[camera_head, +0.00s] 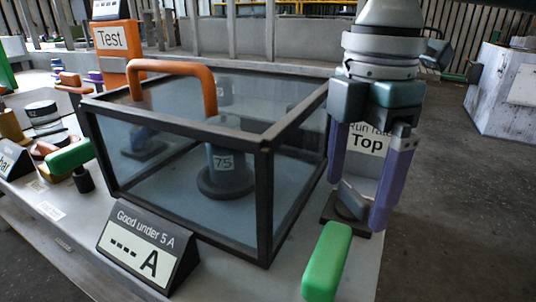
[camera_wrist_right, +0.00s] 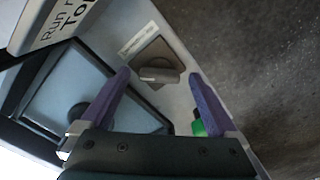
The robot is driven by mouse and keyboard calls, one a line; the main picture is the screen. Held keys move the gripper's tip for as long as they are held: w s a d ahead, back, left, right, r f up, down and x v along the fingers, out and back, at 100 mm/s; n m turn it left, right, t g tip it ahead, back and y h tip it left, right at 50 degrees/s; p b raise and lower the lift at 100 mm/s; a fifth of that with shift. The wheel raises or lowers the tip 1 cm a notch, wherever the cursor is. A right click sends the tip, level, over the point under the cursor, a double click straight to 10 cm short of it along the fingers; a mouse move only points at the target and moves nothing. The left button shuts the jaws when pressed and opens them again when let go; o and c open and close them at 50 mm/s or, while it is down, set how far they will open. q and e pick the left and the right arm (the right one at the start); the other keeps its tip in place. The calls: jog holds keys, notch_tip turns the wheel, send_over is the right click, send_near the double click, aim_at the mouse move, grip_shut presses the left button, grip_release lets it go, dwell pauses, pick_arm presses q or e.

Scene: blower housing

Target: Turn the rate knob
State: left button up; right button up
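The rate knob (camera_head: 350,200) is a grey knob on a dark square plate at the right end of the bench. It also shows in the right wrist view (camera_wrist_right: 157,75), between the fingertips and beyond them. A "Run rate Top" sign (camera_head: 367,140) stands behind it. My right gripper (camera_head: 356,205) points down over the knob with its purple fingers spread on either side. It is open, with a visible gap between knob and fingers in the wrist view. Whether the fingertips reach down to the knob's height is unclear. My left gripper is not in view.
A dark-framed clear box (camera_head: 265,200) with an orange handle (camera_head: 175,68) stands just left of the knob. A green handle (camera_head: 327,262) lies in front of it. A "Good under 5 A" display (camera_head: 145,245) stands at the front. Open floor lies to the right.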

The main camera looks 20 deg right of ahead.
jog(key=c, duration=1.4)
jog(key=shift+o, duration=0.2)
jog(key=shift+r+p, duration=0.15)
jog(key=shift+p, duration=0.35)
jog(key=m+p, duration=0.1)
jog(key=p, duration=0.3)
jog(key=m+p, duration=0.2)
jog(key=p, duration=0.2)
jog(key=shift+s+r, duration=0.1)
jog(key=shift+r, duration=0.3)
jog(key=m+p, duration=0.4)
jog(key=p, duration=0.1)
jog(key=m+p, duration=0.2)
jog(key=p, duration=0.1)
jog(key=shift+a+f+m, duration=0.1)
jog(key=shift+f+m, duration=0.15)
jog(key=shift+m, duration=0.05)
jog(key=m+p, duration=0.3)
jog(key=m, duration=0.1)
jog(key=shift+f, duration=0.1)
jog(key=shift+f+m+p, duration=0.15)
jog(key=shift+m+p, duration=1)
jog(key=shift+m, duration=1.05)
jog(key=o, duration=1.4)
